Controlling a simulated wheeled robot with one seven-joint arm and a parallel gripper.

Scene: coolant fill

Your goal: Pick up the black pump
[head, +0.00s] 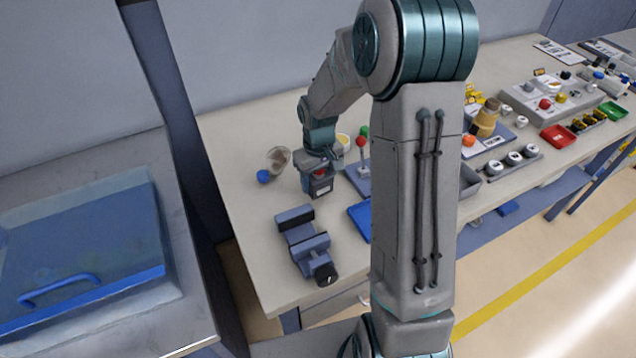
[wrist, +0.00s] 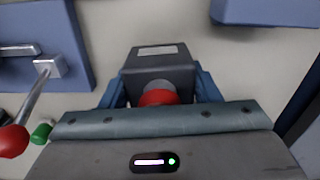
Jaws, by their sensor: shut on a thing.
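The black pump (head: 320,188) is a small dark box with a grey label and a red knob on top. It is upright at the back left part of the workbench, under the end of my arm. In the wrist view the pump (wrist: 158,62) sits between the two blue fingers of my gripper (wrist: 160,88), one on each side of it. My gripper (head: 318,170) is shut on the pump from above. The pump's underside is hidden, and I cannot tell whether it touches the bench.
A clear cup (head: 279,158) and a blue cap (head: 263,176) are left of the pump. A blue-grey vise (head: 305,243) is in front. Levers with red and green balls (head: 362,143) stand close on the right. A blue tray (head: 358,220) is partly behind my arm.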

